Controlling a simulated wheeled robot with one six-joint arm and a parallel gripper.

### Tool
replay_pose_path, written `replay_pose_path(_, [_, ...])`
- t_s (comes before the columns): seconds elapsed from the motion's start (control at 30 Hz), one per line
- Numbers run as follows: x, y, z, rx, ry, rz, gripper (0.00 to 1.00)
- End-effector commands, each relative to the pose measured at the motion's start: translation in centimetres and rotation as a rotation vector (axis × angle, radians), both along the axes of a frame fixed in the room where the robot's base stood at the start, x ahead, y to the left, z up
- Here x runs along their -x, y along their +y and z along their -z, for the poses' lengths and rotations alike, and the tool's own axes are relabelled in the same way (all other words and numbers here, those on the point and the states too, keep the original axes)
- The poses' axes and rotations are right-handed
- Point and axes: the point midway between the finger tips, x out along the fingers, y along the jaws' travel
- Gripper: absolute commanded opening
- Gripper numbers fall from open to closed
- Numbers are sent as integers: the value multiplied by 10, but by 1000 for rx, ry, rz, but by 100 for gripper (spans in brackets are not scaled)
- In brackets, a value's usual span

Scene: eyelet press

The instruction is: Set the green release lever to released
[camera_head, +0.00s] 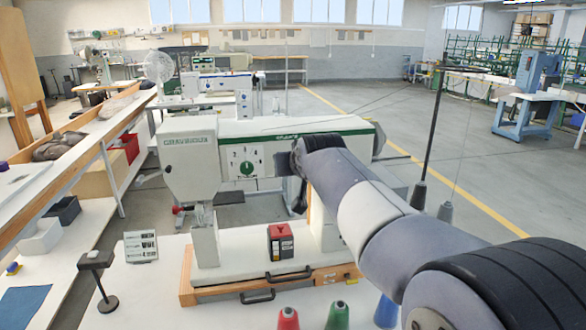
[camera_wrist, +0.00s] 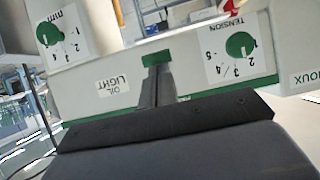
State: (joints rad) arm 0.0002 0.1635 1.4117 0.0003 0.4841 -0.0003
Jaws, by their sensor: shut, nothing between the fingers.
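In the wrist view a small green piece (camera_wrist: 156,58), which looks like the release lever, shows on the pale machine face just beyond my gripper (camera_wrist: 157,72). The fingers are shut and empty, their tips close to the green piece. I cannot tell whether they touch, nor which way the lever is set. The lower part of the green piece is hidden behind the fingers. In the head view my gripper (camera_head: 283,163) is at the front of the white machine (camera_head: 240,140), right of a dial panel. The lever cannot be made out there.
Green round dials flank the fingers in the wrist view: the tension dial (camera_wrist: 240,45) right, another (camera_wrist: 49,34) left. In the head view, a red-and-black box (camera_head: 281,243) stands on the machine's base. Red (camera_head: 288,319) and green (camera_head: 338,317) cones stand at the front.

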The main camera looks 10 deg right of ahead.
Motion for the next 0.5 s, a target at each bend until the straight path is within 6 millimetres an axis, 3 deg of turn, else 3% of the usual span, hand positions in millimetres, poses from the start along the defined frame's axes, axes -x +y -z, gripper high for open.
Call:
replay_pose_path(0.1, [1, 0, 9, 0, -51, 0, 0])
replay_pose_path(0.5, [2, 0, 5, 0, -50, 0, 0])
